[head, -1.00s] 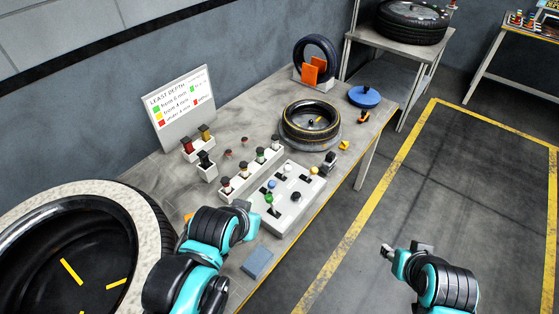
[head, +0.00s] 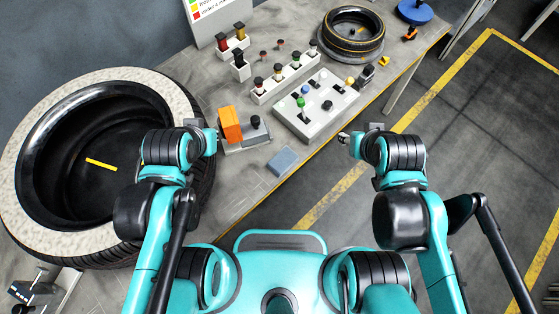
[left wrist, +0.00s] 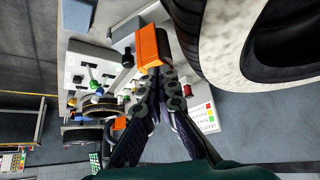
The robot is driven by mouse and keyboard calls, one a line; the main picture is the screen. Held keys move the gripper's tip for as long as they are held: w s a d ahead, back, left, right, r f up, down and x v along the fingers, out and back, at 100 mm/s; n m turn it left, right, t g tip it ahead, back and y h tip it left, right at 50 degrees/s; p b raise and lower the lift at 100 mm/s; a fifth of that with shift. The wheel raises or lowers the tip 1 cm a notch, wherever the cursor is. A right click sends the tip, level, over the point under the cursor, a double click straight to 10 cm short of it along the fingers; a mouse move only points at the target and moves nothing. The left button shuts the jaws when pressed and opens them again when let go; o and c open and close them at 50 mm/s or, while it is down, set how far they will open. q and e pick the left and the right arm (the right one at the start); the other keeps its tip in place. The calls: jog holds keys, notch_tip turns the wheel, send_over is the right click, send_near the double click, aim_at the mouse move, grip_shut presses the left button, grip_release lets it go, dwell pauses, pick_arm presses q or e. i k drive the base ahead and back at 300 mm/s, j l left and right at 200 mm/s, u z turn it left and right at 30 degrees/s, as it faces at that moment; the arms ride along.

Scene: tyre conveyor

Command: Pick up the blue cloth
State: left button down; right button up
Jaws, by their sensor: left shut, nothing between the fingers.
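The blue cloth (head: 283,161) is a small blue-grey square lying flat near the front edge of the grey table. It also shows at the top left of the left wrist view (left wrist: 78,14). My left gripper (head: 213,136) is to the left of the cloth, apart from it, beside an orange block. In the left wrist view its fingers (left wrist: 155,76) are together and empty, with the orange block just past the tips. My right gripper (head: 343,138) is off the table's front edge, right of the cloth; its fingers are too small to read.
The orange block (head: 230,124) stands on a grey base with a black knob, between my left gripper and the cloth. A large tyre (head: 190,108) is at left. A white panel with coloured knobs (head: 312,122) lies behind the cloth.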

aim_at(285, 158)
jog(key=u, duration=2)
jog(key=k+l+z, duration=0.15)
jog(key=k+z, duration=0.25)
jog(key=i+l+z, duration=0.15)
jog(key=z, duration=0.95)
